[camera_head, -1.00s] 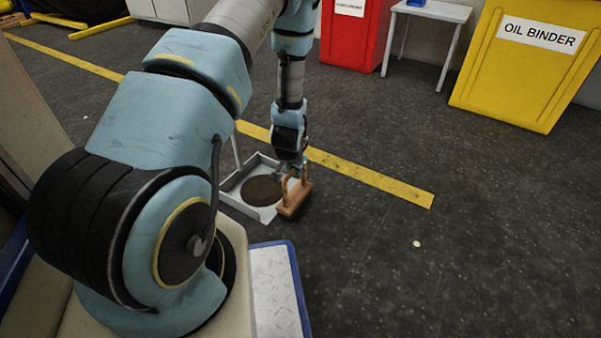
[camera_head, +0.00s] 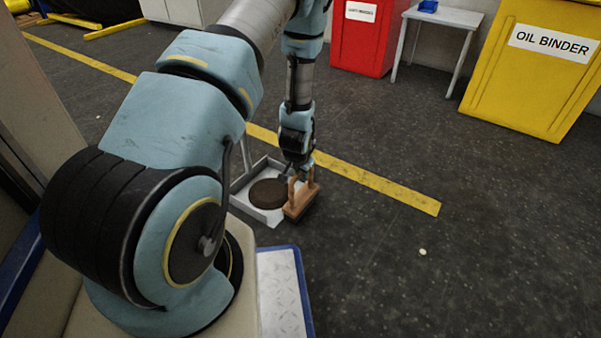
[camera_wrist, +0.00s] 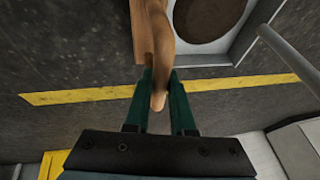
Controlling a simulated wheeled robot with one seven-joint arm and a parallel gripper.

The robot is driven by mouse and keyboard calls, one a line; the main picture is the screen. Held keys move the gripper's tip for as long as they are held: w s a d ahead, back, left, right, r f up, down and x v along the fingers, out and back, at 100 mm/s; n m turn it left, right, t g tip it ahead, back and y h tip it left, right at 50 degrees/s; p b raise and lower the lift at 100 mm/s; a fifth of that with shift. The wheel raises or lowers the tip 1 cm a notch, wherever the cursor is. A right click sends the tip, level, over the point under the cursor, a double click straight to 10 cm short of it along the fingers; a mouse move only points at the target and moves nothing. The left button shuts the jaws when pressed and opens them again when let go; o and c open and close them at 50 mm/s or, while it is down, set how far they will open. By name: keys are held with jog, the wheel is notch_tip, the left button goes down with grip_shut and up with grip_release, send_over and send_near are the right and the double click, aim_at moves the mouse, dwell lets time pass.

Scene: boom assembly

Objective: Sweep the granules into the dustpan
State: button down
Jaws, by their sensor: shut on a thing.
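My gripper (camera_head: 298,172) is shut on the handle of a wooden brush (camera_head: 300,202); in the wrist view the green fingers (camera_wrist: 160,98) close around the brush handle (camera_wrist: 158,45). The brush is at the right, open side of a grey dustpan (camera_head: 241,182); I cannot tell whether its bristles touch the floor. A round dark brown heap of granules (camera_head: 268,192) lies in the dustpan, and the wrist view shows part of the heap (camera_wrist: 208,14) too. I see no loose granules on the floor around the brush.
A yellow floor line (camera_head: 385,186) runs behind the dustpan. A yellow oil binder bin (camera_head: 530,85), a red bin (camera_head: 362,45) and a small table (camera_head: 445,16) stand at the back. A small pale spot (camera_head: 422,252) lies on the otherwise clear floor at right.

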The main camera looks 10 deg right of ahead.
notch_tip(320, 180, up, 9)
jog(key=s+d+p, duration=0.1)
jog(key=d+p, duration=0.1)
jog(key=p, duration=0.5)
jog(key=shift+s, duration=0.4)
